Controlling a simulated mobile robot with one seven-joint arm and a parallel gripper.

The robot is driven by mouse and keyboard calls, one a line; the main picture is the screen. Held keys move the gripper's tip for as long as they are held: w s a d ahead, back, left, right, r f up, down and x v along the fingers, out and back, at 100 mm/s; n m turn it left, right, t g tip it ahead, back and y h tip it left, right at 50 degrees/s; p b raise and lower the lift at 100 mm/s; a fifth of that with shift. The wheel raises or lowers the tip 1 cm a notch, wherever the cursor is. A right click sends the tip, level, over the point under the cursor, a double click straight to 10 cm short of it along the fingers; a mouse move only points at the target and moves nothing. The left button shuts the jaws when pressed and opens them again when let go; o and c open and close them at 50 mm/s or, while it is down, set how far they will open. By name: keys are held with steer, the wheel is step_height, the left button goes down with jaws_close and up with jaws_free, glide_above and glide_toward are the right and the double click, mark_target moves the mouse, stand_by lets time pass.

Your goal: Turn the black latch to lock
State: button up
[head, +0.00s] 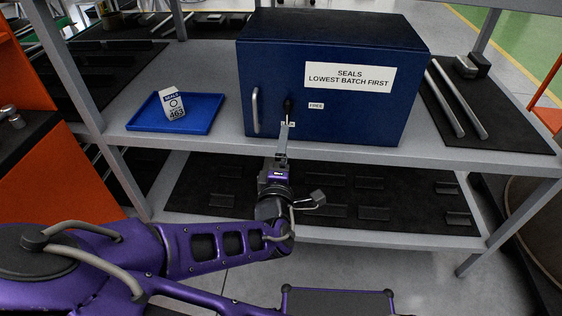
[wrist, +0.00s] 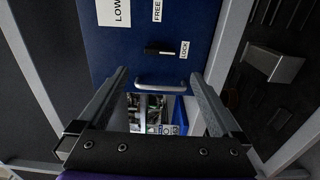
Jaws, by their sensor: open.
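The black latch (head: 288,105) is on the front of a blue cabinet (head: 265,75), right of its metal handle (head: 255,110). In the wrist view the latch (wrist: 160,50) is a short dark bar. It lies in line with the LOCK label (wrist: 185,50); the FREE label (wrist: 157,10) is off to its side. In the head view the latch stands roughly upright, with the FREE label (head: 316,105) to its right. My gripper (head: 285,125) is open and empty in front of the cabinet, just below the latch. In the wrist view its fingers (wrist: 160,75) are spread wide, apart from the latch.
A blue tray (head: 205,118) with a white seals box (head: 173,104) stands left of the cabinet on the grey shelf (head: 225,145). Metal rods (head: 460,97) lie on a dark mat to the right. A lower shelf runs beneath, near my wrist.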

steer(key=s+p, duration=0.5)
steer(key=shift+a, duration=0.1)
steer(key=shift+a, duration=0.1)
stand_by(0.5)
